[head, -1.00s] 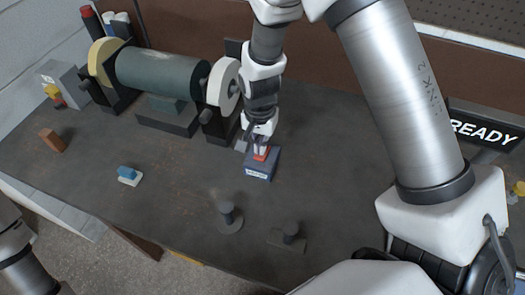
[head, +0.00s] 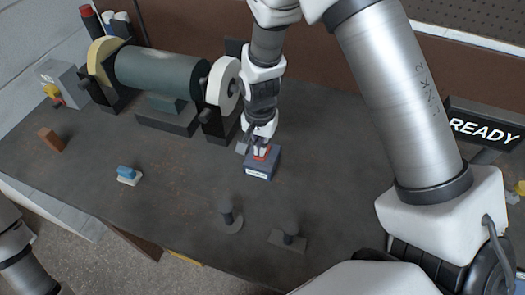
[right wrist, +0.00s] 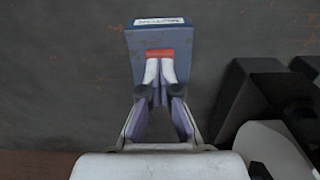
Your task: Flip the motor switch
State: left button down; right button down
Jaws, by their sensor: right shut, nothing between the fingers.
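The motor switch is a blue-grey box (head: 262,168) with a white label on its front and a red rocker (head: 266,152) on top. It stands on the bench right of the grinder. In the right wrist view the box (right wrist: 158,38) and the red rocker (right wrist: 160,53) lie straight ahead of the fingertips. My right gripper (head: 261,150) is shut and empty, its tips at the rocker's near edge in the wrist view (right wrist: 160,72); I cannot tell if they press on it. My left gripper is not in view; only part of my left arm shows at lower left.
The bench grinder (head: 160,78) with pale wheels stands at the back left. A brown block (head: 51,140), a blue-and-white brush-like piece (head: 128,175) and two dark posted pieces (head: 230,217) (head: 289,238) lie on the bench (head: 180,190). A READY sign (head: 484,130) is at right.

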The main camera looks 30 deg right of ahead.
jog(key=shift+f+b, duration=0.45)
jog(key=shift+f, duration=0.4)
dwell(0.3)
notch_tip(320, 180, up, 7)
jog(key=p, duration=0.7)
jog(key=shift+r, duration=0.1)
